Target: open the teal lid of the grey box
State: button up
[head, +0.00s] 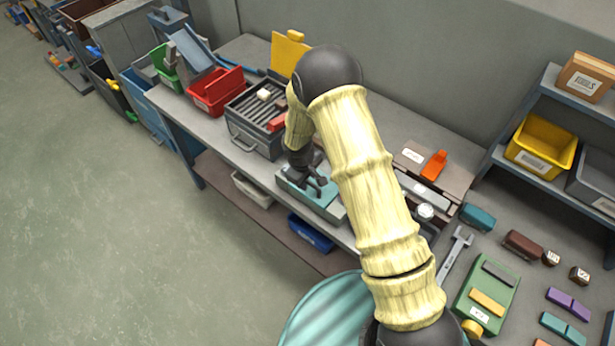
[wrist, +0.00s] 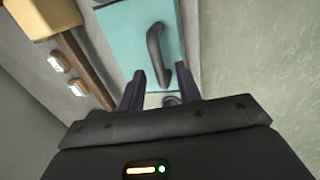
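The teal lid (head: 322,200) lies flat and shut on the grey box (head: 338,213), near the front edge of the bench in the head view. The wrist view shows the lid (wrist: 115,35) with a dark curved handle (wrist: 155,45) on it. My gripper (head: 317,184) is over the lid, pointing down at it. In the wrist view my gripper (wrist: 160,68) is open, with its two fingers apart and the near end of the handle between or just beyond their tips. I cannot tell whether they touch it. Most of the box is hidden by my arm.
A grey ribbed tray (head: 245,140) and a red bin (head: 215,92) stand left of the box. Right of it, beyond my arm, are an orange item (head: 434,165) and a wrench (head: 457,250). Open floor (head: 100,220) lies to the left.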

grip_shut()
